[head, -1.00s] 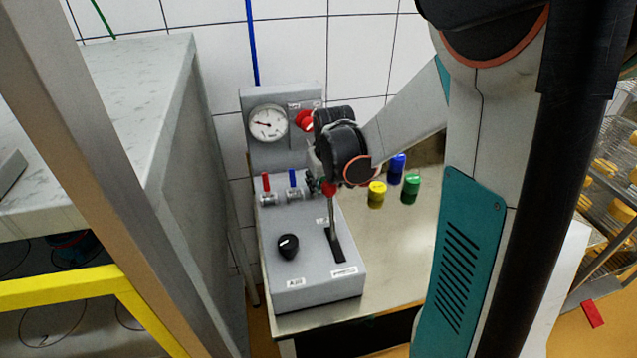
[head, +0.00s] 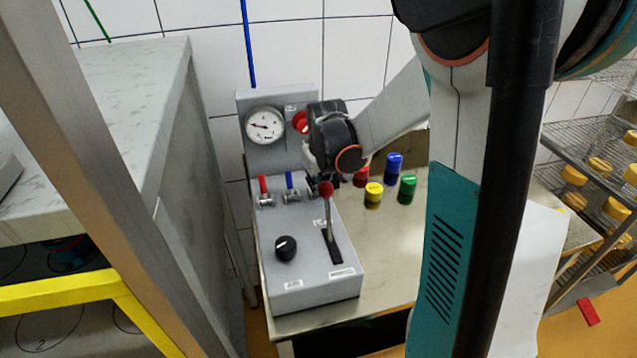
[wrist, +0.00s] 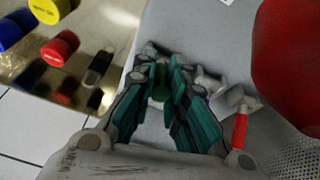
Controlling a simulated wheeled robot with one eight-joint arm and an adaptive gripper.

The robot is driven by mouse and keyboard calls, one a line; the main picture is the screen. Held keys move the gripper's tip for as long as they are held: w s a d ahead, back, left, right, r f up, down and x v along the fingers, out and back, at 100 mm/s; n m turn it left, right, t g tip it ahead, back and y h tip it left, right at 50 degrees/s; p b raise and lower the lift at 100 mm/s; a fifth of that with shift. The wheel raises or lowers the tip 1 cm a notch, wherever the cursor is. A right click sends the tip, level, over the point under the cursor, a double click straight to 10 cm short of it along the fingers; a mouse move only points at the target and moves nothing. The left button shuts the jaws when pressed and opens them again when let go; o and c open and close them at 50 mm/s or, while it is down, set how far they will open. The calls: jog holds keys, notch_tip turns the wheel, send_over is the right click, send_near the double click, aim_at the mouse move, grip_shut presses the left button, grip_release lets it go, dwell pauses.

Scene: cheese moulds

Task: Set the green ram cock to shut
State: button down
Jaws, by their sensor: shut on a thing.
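The grey control box (head: 310,284) stands on a metal table, with a row of small cocks at its back. My gripper (head: 312,184) is at the right end of this row, just behind the red-knobbed lever (head: 327,189). In the wrist view my gripper (wrist: 166,84) is shut on the green cock handle (wrist: 160,80), which shows only partly between the fingers. In the head view the green cock is hidden by the gripper and lever. The red cock (head: 264,188) and blue cock (head: 289,184) stand to its left with handles upright.
A black knob (head: 285,248) is at the box's front. A gauge (head: 264,125) and red knob (head: 300,122) are on the back panel. Yellow (head: 373,194), green (head: 407,188), blue (head: 393,168) and red (head: 361,176) containers stand to the right.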

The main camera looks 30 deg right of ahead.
jog(key=shift+w+d+r+g+y+p, duration=0.1)
jog(key=shift+w+g+y+p, duration=0.2)
jog(key=shift+g, duration=0.45)
jog(key=shift+w+d+g+y+b, duration=0.1)
jog(key=shift+w+g, duration=0.35)
jog(key=shift+g, duration=0.25)
jog(key=shift+w+d+r+g+y+p, duration=0.1)
jog(key=shift+w+g+y+p, duration=0.2)
jog(key=shift+g, duration=0.45)
jog(key=c, duration=1.6)
grip_release()
jog(key=shift+o, duration=0.2)
notch_tip(320, 180, up, 12)
jog(key=w, duration=0.1)
jog(key=shift+w+d, duration=0.15)
jog(key=shift+w, duration=0.05)
jog(key=shift+f, duration=0.1)
